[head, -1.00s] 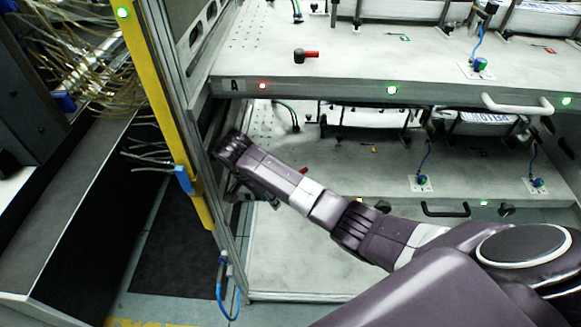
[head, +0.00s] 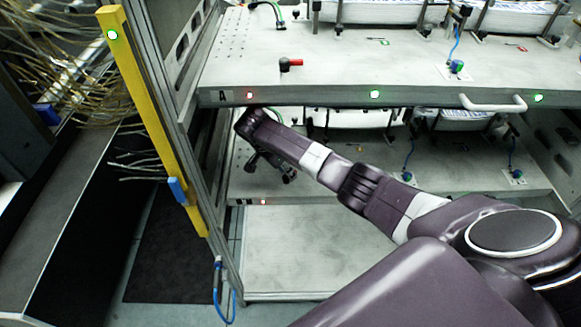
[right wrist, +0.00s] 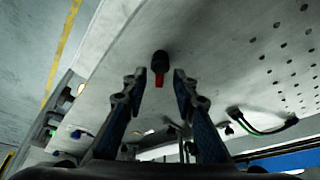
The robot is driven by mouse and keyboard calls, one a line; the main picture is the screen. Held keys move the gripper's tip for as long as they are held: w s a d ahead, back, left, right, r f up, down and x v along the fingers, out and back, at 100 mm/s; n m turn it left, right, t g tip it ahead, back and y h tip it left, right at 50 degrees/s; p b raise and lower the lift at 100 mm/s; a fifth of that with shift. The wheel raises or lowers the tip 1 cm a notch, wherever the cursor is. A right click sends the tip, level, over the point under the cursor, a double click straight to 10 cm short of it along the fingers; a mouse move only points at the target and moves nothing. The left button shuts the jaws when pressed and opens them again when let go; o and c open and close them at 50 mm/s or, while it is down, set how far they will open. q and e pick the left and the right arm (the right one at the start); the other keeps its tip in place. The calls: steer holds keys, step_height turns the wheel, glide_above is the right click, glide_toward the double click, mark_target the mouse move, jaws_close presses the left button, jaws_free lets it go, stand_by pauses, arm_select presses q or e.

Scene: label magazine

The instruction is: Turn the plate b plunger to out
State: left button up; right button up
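The plate b plunger shows in the right wrist view as a black round knob (right wrist: 160,58) with a short red lever (right wrist: 160,79) pointing toward the bottom of the picture. In the head view it is hidden behind my right arm. My right gripper (right wrist: 158,88) is open, with one finger on each side of the lever's line. The lever lies between or just beyond the fingertips; contact cannot be told. In the head view my right gripper (head: 272,168) hangs over the left part of the lower plate (head: 330,192), below the upper plate. My left gripper is not in view.
The upper plate A (head: 340,73) overhangs close above my right arm and carries its own red-levered plunger (head: 290,65). A white handle (head: 492,104) juts from its front edge. A metal frame post and yellow post (head: 150,110) stand left. Red light (head: 263,202) shows on the lower plate edge.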

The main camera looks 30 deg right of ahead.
steer(key=shift+d+r, duration=0.1)
steer(key=shift+d, duration=0.65)
steer(key=shift+w+d+f, duration=0.1)
steer(key=shift+f, duration=0.55)
jaws_close()
